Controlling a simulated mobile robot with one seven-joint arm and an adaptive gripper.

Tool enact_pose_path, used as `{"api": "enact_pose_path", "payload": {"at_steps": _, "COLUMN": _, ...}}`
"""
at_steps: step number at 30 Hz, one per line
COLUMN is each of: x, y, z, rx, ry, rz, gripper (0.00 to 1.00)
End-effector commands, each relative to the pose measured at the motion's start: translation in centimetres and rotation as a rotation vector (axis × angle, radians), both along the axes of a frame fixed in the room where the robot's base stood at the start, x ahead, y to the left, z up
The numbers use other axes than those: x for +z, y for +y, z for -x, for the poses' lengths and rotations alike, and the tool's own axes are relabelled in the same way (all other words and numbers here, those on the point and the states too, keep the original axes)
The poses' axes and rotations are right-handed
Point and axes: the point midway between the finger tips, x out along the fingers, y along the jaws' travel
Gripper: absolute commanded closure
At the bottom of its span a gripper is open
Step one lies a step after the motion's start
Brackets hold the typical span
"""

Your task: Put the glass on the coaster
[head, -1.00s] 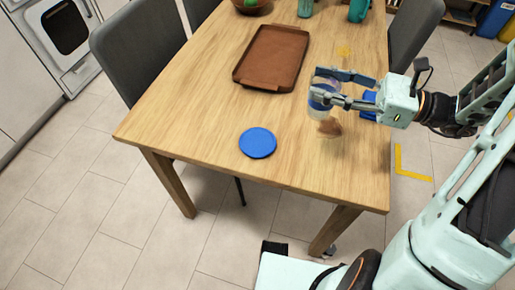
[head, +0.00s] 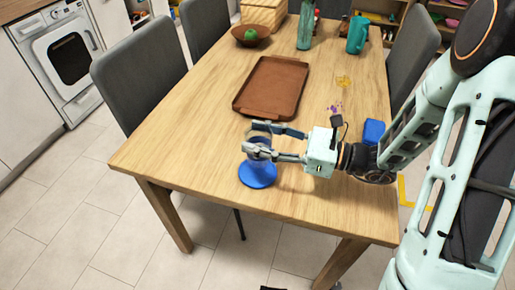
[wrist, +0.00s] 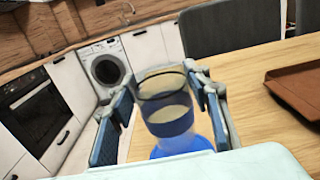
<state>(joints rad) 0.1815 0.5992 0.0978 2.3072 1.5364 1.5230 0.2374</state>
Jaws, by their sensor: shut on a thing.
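My gripper (head: 259,139) is shut on a clear glass, with one finger on each side of it. In the wrist view the glass (wrist: 167,112) stands roughly upright between the fingers, its open rim up. The round blue coaster (head: 258,177) lies flat near the front edge of the table. The glass is over the coaster, and blue shows through and below its lower part in the wrist view. The fingers hide much of the glass in the head view. I cannot tell whether its base touches the coaster.
A brown tray (head: 270,87) lies behind the gripper on the wooden table (head: 190,130). A small blue object (head: 374,131) is to the right, by my arm. A bowl (head: 251,37), a green vase (head: 305,27) and a teal jug (head: 357,34) stand at the back.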

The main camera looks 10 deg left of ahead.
Motion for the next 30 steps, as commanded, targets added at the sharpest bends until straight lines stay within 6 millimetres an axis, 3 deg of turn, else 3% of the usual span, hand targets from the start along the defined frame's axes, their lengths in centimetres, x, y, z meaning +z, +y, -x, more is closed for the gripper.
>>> {"api": "enact_pose_path", "payload": {"at_steps": 6, "x": -3.3, "y": 0.4, "z": 0.1, "rx": 0.001, "ry": 0.004, "rz": -0.001, "gripper": 0.85}}
{"api": "enact_pose_path", "payload": {"at_steps": 19, "x": -3.9, "y": 0.4, "z": 0.0, "rx": 0.001, "ry": 0.001, "rz": -0.001, "gripper": 0.85}}
{"api": "enact_pose_path", "payload": {"at_steps": 20, "x": -3.8, "y": 0.4, "z": 0.0, "rx": 0.001, "ry": 0.001, "rz": 0.0, "gripper": 0.53}}
{"api": "enact_pose_path", "payload": {"at_steps": 21, "x": -3.8, "y": 0.4, "z": 0.0, "rx": 0.001, "ry": 0.001, "rz": 0.0, "gripper": 0.48}}
{"api": "enact_pose_path", "payload": {"at_steps": 24, "x": -3.8, "y": 0.4, "z": 0.0, "rx": 0.001, "ry": 0.001, "rz": 0.0, "gripper": 0.38}}
{"api": "enact_pose_path", "payload": {"at_steps": 30, "x": -3.8, "y": 0.4, "z": 0.0, "rx": 0.001, "ry": 0.001, "rz": 0.0, "gripper": 0.38}}
